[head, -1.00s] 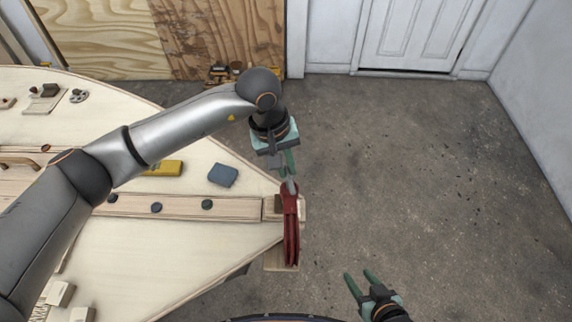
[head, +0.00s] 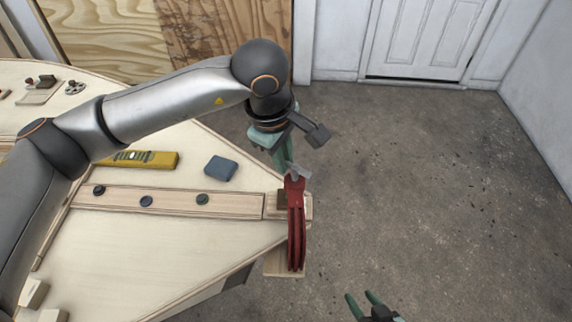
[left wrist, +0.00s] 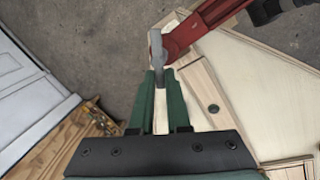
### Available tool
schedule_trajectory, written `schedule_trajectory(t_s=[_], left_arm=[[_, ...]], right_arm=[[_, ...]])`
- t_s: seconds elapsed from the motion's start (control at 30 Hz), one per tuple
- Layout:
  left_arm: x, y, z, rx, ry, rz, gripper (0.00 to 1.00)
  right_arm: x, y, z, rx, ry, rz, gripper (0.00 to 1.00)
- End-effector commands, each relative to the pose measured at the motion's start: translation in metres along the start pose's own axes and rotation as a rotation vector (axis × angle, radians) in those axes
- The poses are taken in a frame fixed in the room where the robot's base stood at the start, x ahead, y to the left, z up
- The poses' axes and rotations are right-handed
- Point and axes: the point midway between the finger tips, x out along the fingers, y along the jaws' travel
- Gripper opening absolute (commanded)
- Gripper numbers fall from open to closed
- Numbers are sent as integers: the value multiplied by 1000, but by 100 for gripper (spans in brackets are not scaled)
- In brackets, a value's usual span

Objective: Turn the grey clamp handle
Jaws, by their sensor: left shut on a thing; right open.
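A red clamp (head: 296,225) sits at the tip of the plywood hull panel, over the end of the wooden strip. Its grey handle (head: 301,172) is at the far end of the clamp, and it also shows in the left wrist view (left wrist: 156,48). My left gripper (head: 287,163) is shut on the grey handle. In the left wrist view the handle runs between the green fingertips (left wrist: 160,80), which hide part of it. My right gripper (head: 364,304) is open and empty, low in the head view, apart from the clamp and over the floor.
On the hull panel (head: 170,240) lie a yellow level (head: 148,159), a blue-grey block (head: 221,167) and several dark knobs along the strip. Wooden blocks lie at the lower left. The concrete floor right of the clamp is clear.

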Motion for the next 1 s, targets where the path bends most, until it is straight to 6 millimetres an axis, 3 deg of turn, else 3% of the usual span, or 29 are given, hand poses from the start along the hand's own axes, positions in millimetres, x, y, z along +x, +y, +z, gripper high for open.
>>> schedule_trajectory(t_s=[0.53, 0.83, 1.0], left_arm=[[4, -13, 5, -508, 107, 8, 0], [3, -17, 9, -789, 163, 13, 0], [2, -19, 13, -947, 195, 16, 0]], right_arm=[[38, -26, 1, -22, 23, -71, 50], [49, -20, 7, -28, 39, -62, 50], [52, -18, 23, -27, 22, -60, 50]])
